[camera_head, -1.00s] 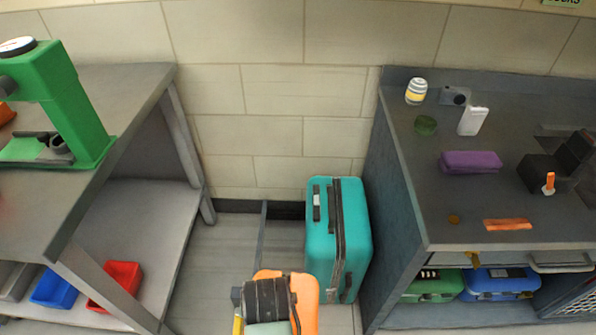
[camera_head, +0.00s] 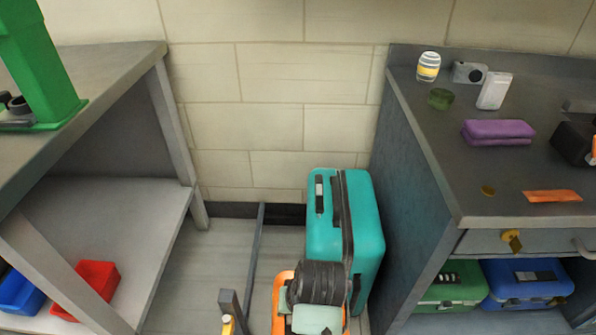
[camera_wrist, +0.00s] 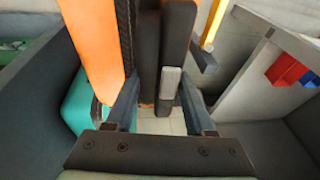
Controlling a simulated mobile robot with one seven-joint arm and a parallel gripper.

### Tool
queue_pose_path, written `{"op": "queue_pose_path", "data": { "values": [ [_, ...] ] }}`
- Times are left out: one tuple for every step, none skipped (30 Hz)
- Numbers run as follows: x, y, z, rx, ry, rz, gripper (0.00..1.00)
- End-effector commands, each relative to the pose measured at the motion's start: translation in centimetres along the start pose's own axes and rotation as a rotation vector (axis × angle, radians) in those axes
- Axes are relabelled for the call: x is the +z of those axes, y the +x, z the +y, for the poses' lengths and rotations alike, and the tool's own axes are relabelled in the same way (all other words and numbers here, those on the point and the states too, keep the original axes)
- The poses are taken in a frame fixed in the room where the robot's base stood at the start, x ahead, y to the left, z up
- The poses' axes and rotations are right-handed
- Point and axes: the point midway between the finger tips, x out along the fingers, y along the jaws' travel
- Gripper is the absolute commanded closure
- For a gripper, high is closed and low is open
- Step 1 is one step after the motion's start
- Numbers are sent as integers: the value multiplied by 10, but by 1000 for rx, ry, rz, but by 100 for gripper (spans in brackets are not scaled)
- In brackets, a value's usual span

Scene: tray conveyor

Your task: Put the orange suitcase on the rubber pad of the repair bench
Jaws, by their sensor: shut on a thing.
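The orange suitcase (camera_head: 277,308) is at the bottom middle of the head view, largely covered by my dark wrist and gripper. In the wrist view its orange shell (camera_wrist: 92,45) with a black edge fills the upper left. My gripper (camera_wrist: 158,100) is shut on the suitcase at its black handle part, which lies between the fingers. The fingertips are hidden in the head view. A grey workbench with a green machine (camera_head: 40,70) stands at the left. I cannot make out a rubber pad on the visible part of its top.
A teal suitcase (camera_head: 345,235) stands on the floor beside the right counter (camera_head: 425,165), just behind the orange one. The counter holds a purple case (camera_head: 497,132) and small items. Red (camera_head: 88,288) and blue (camera_head: 18,292) bins sit on the left bench's lower shelf.

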Motion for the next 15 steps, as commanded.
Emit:
{"op": "queue_pose_path", "data": {
  "values": [
    [-3,3,2,-1,-3,10,100],
    [-3,4,4,-1,-4,10,100],
    [-3,6,5,-2,-6,10,100],
    [-3,8,6,-2,-8,11,100],
    [-4,5,6,-2,-9,11,100],
    [-5,-4,4,-3,-10,10,100],
    [-5,-7,3,-3,-9,10,100],
    [-5,-9,3,-3,-9,10,100],
    [-5,-12,2,-4,-9,10,100],
    [-5,-14,2,-4,-9,10,100],
    [-5,-17,1,-4,-9,10,100],
    [-5,-22,0,-5,-9,10,100],
    [-5,-24,0,-5,-9,10,100],
    [-5,-27,-1,-5,-9,10,100],
    [-5,-32,-2,-6,-9,9,100]
  ]
}}
